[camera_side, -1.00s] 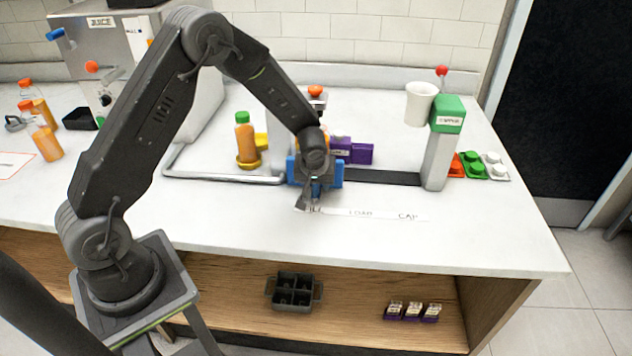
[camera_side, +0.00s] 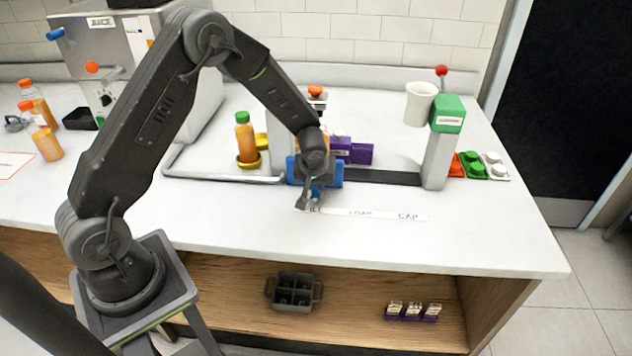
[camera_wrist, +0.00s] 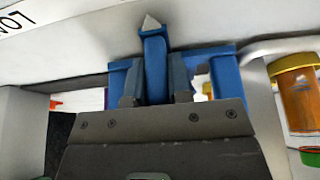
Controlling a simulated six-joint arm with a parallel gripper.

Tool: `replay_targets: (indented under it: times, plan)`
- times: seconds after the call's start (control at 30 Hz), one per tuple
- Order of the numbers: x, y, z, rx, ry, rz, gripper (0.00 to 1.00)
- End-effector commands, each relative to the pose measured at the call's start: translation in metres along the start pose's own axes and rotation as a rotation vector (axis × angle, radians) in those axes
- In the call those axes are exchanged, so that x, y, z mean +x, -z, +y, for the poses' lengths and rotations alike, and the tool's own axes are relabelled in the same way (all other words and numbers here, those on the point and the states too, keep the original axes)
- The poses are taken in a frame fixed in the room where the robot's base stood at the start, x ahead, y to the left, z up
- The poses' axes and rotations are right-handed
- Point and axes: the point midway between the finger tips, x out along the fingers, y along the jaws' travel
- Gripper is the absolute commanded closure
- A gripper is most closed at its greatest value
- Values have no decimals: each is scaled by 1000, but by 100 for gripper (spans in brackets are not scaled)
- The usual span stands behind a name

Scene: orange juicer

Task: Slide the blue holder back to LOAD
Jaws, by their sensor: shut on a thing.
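The blue holder (camera_side: 336,174) sits on the dark track at the left part of its run, partly hidden behind my gripper in the side view. My gripper (camera_side: 312,190) is in front of it. In the wrist view my gripper (camera_wrist: 155,85) is shut on the upright blue handle of the holder (camera_wrist: 225,75), with one grey finger on each side. The label strip (camera_side: 370,214) lies on the counter in front of the track, with LOAD near its middle and CAP at its right. My gripper is left of the LOAD word.
A green-topped grey post (camera_side: 437,150) stands at the track's right end, beside a white cup (camera_side: 419,104). A green-capped orange bottle (camera_side: 246,138) stands left of the holder. Purple boxes (camera_side: 352,151) are behind the track. The dark track (camera_side: 385,177) right of the holder is clear.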

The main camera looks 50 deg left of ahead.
Motion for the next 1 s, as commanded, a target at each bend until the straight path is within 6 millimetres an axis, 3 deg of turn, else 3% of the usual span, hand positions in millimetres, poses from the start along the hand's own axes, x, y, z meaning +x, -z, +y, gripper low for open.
replay_targets:
  times: [0.17,0.7,1.0]
  plan:
    - [0,0,6,1,-1,1,100]
    - [1,1,92,1,-1,4,100]
    - [0,2,119,0,-1,3,100]
